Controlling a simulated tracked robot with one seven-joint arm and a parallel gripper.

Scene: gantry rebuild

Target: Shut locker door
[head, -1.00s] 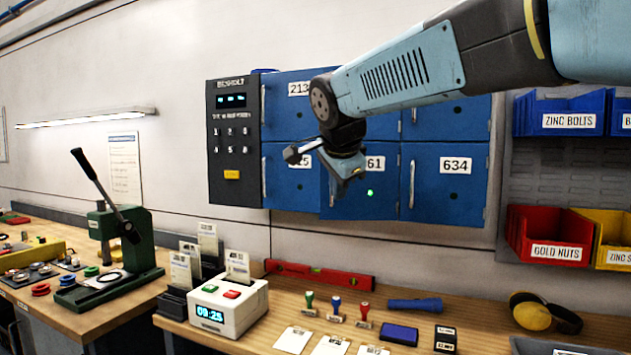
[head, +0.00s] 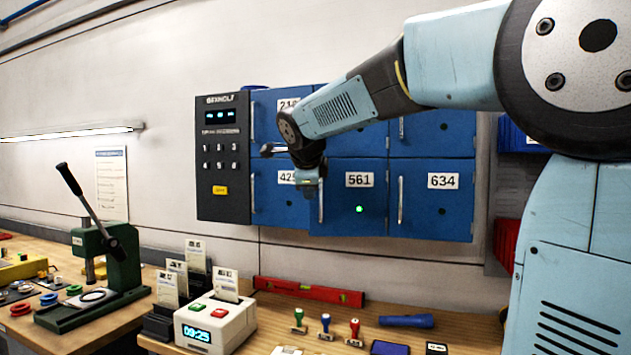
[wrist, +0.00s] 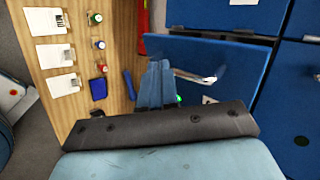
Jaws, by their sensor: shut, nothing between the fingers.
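The locker bank has blue doors. Door 561 (head: 345,222), lower middle, has a lit green light and a handle on its left side. It looks slightly ajar, its left edge standing out over the neighbouring door 425 (head: 278,210). My gripper (head: 308,185) is shut and empty, in front of the upper left part of door 561 near its handle. In the wrist view the closed fingers (wrist: 155,85) point at a blue door with a metal handle (wrist: 195,77). Whether they touch it I cannot tell.
Door 634 (head: 440,210) sits flush to the right. A keypad panel (head: 222,160) is at the left of the lockers. Below, the bench holds a red level (head: 310,291), stamps (head: 326,325) and a white clock box (head: 215,322). Red and blue bins are partly hidden behind my arm.

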